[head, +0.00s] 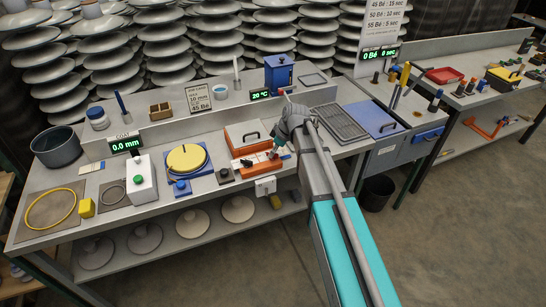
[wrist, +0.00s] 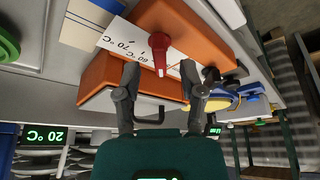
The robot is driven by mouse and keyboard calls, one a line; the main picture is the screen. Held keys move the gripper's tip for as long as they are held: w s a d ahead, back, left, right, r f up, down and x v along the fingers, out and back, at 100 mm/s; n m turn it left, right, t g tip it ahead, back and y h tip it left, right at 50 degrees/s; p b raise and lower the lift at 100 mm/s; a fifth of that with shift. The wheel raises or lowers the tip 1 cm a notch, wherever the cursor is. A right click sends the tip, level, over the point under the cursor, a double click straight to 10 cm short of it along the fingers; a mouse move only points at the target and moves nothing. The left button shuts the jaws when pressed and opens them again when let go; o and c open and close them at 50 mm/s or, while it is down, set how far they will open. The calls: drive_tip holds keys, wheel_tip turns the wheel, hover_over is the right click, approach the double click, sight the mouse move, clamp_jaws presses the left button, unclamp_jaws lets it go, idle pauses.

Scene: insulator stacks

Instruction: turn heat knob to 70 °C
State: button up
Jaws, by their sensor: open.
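The heat knob (wrist: 159,52) is red with a pale pointer line. It stands on a white scale label (wrist: 125,42) with the marks 60 °C and 70 °C readable, on the orange heater unit (wrist: 185,25). My gripper (wrist: 159,72) is open, its two fingertips apart on either side of the knob's pointer end, with no clear contact. In the head view my gripper (head: 277,150) is over the front of the orange heater (head: 243,134) and covers part of its panel. The green display (head: 260,94) reads 20 °C.
Left of the heater are a yellow disc on a blue base (head: 187,158) and a white box with a green button (head: 141,180). A dark ribbed tray (head: 340,122) lies to the right. A white socket box (head: 265,185) hangs at the bench's front edge.

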drive_tip(key=shift+w+a+f+b, duration=0.1)
drive_tip(key=shift+a+f+b, duration=0.15)
drive_tip(key=shift+f+b, duration=0.35)
drive_tip(key=shift+f, duration=0.15)
clamp_jaws()
